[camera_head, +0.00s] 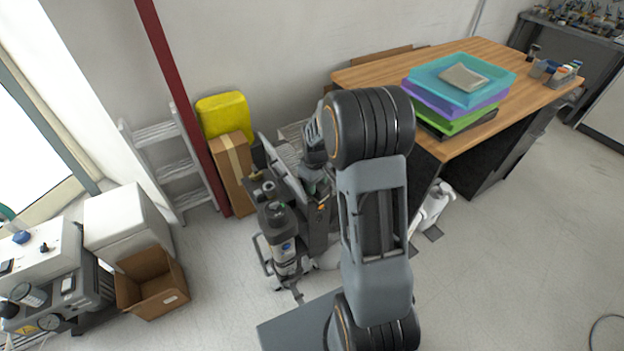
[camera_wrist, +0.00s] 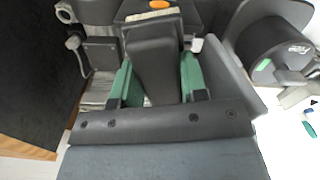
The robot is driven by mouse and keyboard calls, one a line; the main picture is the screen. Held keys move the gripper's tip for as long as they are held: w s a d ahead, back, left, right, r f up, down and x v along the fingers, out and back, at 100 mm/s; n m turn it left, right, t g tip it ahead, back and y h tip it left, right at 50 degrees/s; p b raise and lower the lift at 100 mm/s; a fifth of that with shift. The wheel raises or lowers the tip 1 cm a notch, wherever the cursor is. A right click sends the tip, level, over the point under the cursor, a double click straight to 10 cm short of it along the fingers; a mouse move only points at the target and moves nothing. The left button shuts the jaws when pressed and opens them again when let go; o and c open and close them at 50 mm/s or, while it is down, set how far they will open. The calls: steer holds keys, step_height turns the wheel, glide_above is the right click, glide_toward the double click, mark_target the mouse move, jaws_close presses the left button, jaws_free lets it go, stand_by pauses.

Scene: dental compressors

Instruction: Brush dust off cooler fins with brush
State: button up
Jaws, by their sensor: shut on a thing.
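My gripper (camera_wrist: 158,78) is shut on a dark grey tapered block, which I take to be the brush (camera_wrist: 154,62), between its green finger pads in the wrist view. A pale strip shows at the block's far end; I cannot tell whether it is bristles. In the head view, the compressor unit (camera_head: 283,238) stands on the floor beside my arm, with a dark cylinder at its front. A pale ribbed surface (camera_head: 292,132) behind it may be the cooler fins. My arm hides much of the unit and the gripper's tip. Contact between brush and fins cannot be made out.
A wooden table (camera_head: 375,77) with stacked coloured trays (camera_head: 425,97) stands at right. A cardboard box (camera_head: 236,172), a yellow container (camera_head: 223,114) and a ladder (camera_head: 172,172) are along the wall. An open carton (camera_head: 150,283) is at left.

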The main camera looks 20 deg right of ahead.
steer(key=shift+s+f, duration=0.1)
steer(key=shift+s, duration=0.45)
steer(key=shift+r+p, duration=2.25)
steer(key=shift+r, duration=0.85)
steer(key=shift+r+p, duration=1.15)
steer(key=shift+r, duration=0.35)
